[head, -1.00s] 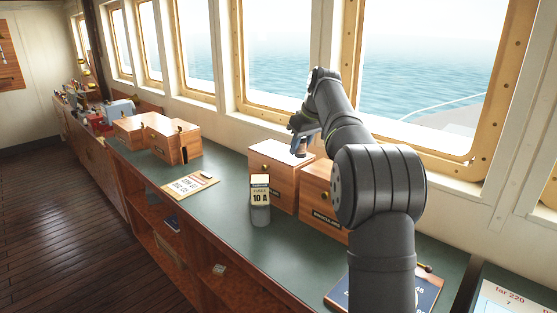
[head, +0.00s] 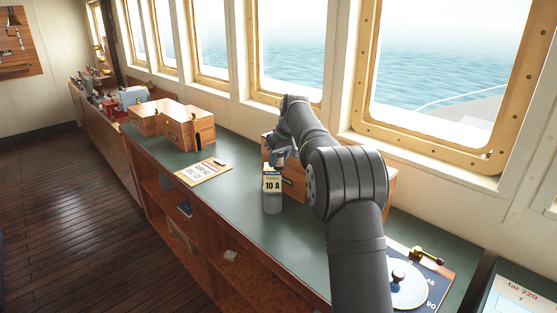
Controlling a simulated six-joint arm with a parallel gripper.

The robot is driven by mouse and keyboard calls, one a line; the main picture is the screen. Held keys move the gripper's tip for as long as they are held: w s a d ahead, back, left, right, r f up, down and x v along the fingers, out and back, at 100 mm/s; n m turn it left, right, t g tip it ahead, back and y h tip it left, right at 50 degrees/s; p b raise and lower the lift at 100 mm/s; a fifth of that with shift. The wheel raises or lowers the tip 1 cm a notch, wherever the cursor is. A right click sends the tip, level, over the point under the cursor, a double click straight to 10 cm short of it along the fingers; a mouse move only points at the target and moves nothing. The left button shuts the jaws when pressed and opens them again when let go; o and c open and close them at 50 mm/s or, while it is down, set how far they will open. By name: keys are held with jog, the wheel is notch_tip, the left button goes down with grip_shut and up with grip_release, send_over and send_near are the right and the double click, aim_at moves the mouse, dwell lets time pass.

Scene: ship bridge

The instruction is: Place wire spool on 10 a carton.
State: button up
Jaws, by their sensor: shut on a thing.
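My gripper (head: 275,156) is just above the carton's top, coming in from the right. It is shut on a small dark thing (head: 277,160), which seems to be the wire spool. The fingers and arm hide most of it. I cannot tell whether it touches the carton's top.
Wooden boxes (head: 345,180) stand close behind and right of the carton, partly hidden by my arm. More wooden boxes (head: 172,124) and a paper card (head: 203,172) lie to the left. A dark blue chart board (head: 435,281) lies at front right. The counter left of the carton is clear.

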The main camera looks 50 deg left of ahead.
jog(key=shift+f, duration=0.3)
jog(key=o, duration=1)
jog(key=shift+o, duration=0.2)
jog(key=v, duration=1.2)
jog(key=shift+r, duration=0.15)
